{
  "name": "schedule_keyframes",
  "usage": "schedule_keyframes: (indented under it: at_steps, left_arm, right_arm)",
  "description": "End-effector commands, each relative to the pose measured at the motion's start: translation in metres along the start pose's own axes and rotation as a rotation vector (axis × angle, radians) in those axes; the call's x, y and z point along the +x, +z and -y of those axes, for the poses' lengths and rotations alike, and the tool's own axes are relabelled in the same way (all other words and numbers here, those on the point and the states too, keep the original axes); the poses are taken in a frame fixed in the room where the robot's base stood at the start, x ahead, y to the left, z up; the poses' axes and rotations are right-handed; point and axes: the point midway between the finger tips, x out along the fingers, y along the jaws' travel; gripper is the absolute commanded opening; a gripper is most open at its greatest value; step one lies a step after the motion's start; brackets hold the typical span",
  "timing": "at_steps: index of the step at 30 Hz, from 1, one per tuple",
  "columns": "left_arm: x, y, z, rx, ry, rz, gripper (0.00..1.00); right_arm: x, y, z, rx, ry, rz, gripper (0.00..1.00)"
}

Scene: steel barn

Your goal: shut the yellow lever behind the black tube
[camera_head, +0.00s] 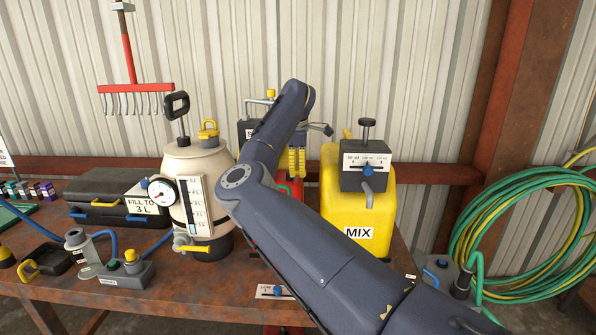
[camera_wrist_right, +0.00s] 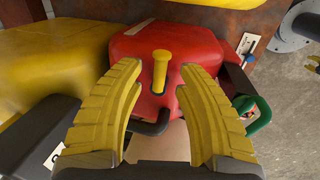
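A stubby yellow lever (camera_wrist_right: 160,70) stands on a red container (camera_wrist_right: 190,45) in the right wrist view. A bent black tube (camera_wrist_right: 150,128) runs across just below it in that picture. My right gripper (camera_wrist_right: 165,95) is open, its yellow fingers on either side of the lever and apart from it, with nothing between them gripped. In the head view my right gripper (camera_head: 297,163) points down over the red container (camera_head: 290,186), which my arm mostly hides. The lever and the tube are hidden there. My left gripper is out of view.
A yellow MIX tank (camera_head: 357,205) stands close to the right of my gripper. A cream pressure tank (camera_head: 197,190) with a gauge and yellow tap stands to the left. A green loop (camera_wrist_right: 250,112) and a small switch plate (camera_wrist_right: 247,45) lie near the red container.

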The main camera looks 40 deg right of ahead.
Motion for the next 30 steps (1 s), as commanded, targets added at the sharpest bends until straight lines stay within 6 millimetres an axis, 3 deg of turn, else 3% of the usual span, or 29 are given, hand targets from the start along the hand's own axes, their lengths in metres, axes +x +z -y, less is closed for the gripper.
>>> schedule_keyframes:
  at_steps: [6,17,27,30]
  left_arm:
    - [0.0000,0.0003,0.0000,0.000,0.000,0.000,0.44]
    - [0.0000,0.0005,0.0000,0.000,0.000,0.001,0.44]
    - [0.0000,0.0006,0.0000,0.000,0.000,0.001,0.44]
    - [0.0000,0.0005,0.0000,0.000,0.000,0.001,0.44]
  right_arm:
    - [0.0113,0.0002,-0.0001,0.001,0.000,0.000,0.36]
    - [0.0130,0.0001,-0.0001,0.001,0.001,0.000,0.39]
    - [0.0128,0.0001,-0.0001,0.000,0.001,0.000,0.00]
    - [0.0128,0.0001,-0.0001,0.000,0.001,0.000,0.00]
